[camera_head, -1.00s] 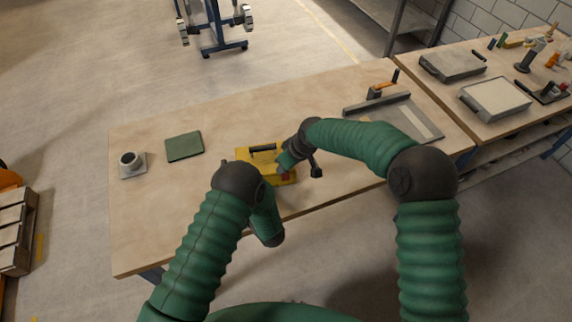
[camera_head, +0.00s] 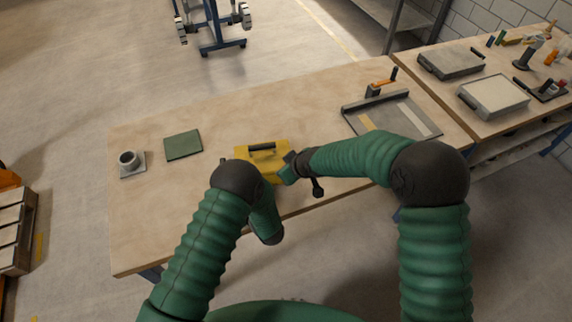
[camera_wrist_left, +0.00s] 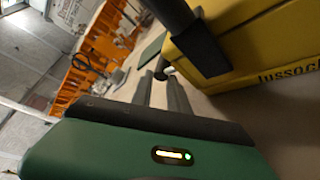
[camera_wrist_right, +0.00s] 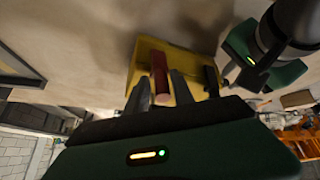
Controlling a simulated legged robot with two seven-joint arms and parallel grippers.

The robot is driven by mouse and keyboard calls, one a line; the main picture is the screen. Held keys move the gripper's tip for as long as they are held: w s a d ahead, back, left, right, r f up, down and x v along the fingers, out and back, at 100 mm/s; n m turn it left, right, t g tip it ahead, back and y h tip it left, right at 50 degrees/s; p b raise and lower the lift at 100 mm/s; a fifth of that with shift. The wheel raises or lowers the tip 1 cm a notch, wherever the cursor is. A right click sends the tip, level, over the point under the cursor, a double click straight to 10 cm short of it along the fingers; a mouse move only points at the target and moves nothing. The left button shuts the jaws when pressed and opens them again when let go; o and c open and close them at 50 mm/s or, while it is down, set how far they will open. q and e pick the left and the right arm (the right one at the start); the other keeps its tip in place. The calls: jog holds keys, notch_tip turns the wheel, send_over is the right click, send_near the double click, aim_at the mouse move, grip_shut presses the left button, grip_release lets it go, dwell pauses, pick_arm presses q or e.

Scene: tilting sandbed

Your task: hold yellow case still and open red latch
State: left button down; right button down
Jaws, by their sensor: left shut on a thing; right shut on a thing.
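The yellow case (camera_head: 262,150) stands near the front edge of the bench, with a black handle (camera_head: 262,147) on top. It fills the upper right of the left wrist view (camera_wrist_left: 255,40). The red latch (camera_wrist_right: 158,62) lies between the fingers of my right gripper (camera_wrist_right: 160,88), which is shut on it at the case's side. In the head view the right gripper (camera_head: 289,168) is at the case's right side. My left gripper (camera_wrist_left: 162,75) is shut at the case; its exact hold is unclear. In the head view my left arm hides it.
A green mat (camera_head: 184,145) and a grey round fitting on a plate (camera_head: 131,162) lie to the left. A grey tray (camera_head: 365,122) and an orange-handled clamp (camera_head: 380,86) are at the right. The bench's back middle is clear.

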pick_arm(q)
jog(key=shift+d+f, duration=0.25)
jog(key=shift+d, duration=0.05)
pick_arm(e)
jog(key=shift+s+d+f+n+t+y, duration=0.15)
jog(key=shift+s+f+t+y, duration=0.3)
jog(key=shift+s+t, duration=0.5)
jog(key=shift+s+f+n+t+y, duration=0.25)
jog(key=shift+s+f+t+y, duration=0.3)
jog(key=shift+t, duration=0.7)
jog(key=shift+s+d+f+n+t+y, duration=0.15)
jog(key=shift+s+f+t+y, duration=0.25)
jog(key=shift+s+t, duration=0.6)
jog(key=shift+w+a, duration=0.1)
jog(key=shift+w, duration=0.05)
pick_arm(q)
jog(key=shift+s, duration=0.1)
pick_arm(e)
jog(key=c, duration=1.3)
grip_release()
pick_arm(q)
jog(key=shift+a, duration=0.15)
pick_arm(e)
jog(key=shift+w+d, duration=0.1)
jog(key=shift+d, duration=0.15)
